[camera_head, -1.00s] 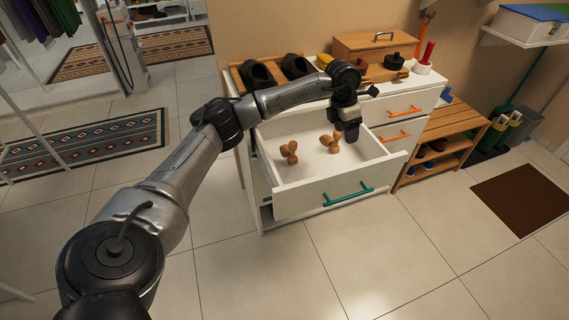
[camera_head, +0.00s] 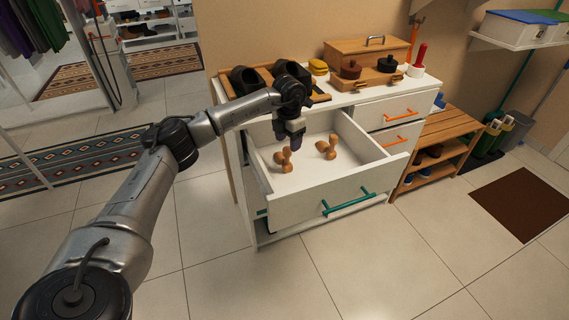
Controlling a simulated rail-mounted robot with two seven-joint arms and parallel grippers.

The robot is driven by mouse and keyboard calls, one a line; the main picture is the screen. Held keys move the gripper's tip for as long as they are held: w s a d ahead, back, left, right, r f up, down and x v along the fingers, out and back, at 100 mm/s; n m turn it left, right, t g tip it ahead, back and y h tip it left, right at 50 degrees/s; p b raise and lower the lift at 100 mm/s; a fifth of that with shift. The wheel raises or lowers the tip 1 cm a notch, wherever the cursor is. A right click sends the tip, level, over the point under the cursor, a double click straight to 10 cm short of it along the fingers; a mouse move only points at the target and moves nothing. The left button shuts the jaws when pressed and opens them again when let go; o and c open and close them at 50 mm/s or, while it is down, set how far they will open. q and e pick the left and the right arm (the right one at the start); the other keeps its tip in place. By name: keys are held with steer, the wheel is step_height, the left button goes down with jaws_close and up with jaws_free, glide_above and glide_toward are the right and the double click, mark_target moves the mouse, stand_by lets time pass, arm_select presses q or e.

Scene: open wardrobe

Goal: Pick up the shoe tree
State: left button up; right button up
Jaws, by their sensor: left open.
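Two brown wooden shoe trees lie in the open white drawer (camera_head: 335,192). The left shoe tree (camera_head: 284,160) stands close below my left gripper. The right shoe tree (camera_head: 327,148) lies near the drawer's middle, clear of the gripper. My left gripper (camera_head: 291,146) is open, pointing down over the left part of the drawer. Its fingertips are dark and small, so I cannot tell whether they touch the left shoe tree. My right gripper is not in view.
Black shoes (camera_head: 246,78) on a wooden tray, a wooden box (camera_head: 368,58) and a red-handled item (camera_head: 418,58) stand on the dresser top behind the drawer. A wooden shoe rack (camera_head: 436,150) is at the right. The drawer's right part is free.

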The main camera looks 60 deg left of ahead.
mark_target(287, 147)
arm_select(q)
steer(key=shift+s+f+b, duration=0.2)
steer(key=shift+f+b, duration=1.75)
steer(key=shift+f, duration=1)
steer(key=shift+c, duration=0.3)
steer(key=c, duration=0.8)
steer(key=shift+r, duration=0.1)
